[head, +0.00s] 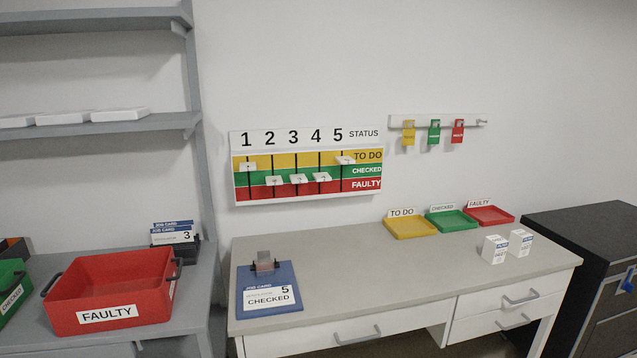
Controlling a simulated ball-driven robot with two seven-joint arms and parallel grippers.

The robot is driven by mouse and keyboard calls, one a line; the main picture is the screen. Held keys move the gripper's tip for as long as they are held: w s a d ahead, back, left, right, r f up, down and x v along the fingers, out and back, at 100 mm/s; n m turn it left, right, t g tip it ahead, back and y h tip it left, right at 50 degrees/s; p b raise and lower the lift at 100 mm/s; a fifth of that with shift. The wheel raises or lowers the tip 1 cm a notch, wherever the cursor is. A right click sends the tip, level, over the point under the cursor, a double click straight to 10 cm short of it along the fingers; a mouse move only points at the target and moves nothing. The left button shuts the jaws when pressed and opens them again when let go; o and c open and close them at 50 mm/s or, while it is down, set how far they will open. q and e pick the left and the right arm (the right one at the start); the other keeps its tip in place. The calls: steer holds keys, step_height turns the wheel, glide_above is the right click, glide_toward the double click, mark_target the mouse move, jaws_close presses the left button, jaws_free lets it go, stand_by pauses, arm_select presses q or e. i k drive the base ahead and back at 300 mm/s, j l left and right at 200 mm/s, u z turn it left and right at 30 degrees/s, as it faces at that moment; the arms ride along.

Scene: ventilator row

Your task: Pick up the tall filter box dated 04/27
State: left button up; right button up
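Two white boxes with blue print stand upright close together at the right end of the desk. One is the left box (494,250) and the other is the right box (520,244), slightly farther back. They look nearly alike in height. Their print is too small to read, so I cannot tell which, if either, is dated 04/27. Neither of my grippers is in the head view.
Yellow, green and red trays (410,236) line the back of the desk (370,275), left of the boxes. A blue clipboard (284,303) lies at its left end. The middle is clear. A dark cabinet (575,232) stands right; a red FAULTY crate (84,297) sits left.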

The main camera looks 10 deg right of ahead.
mark_target(495, 247)
steer(key=z, duration=1.45)
steer(key=i, duration=0.2)
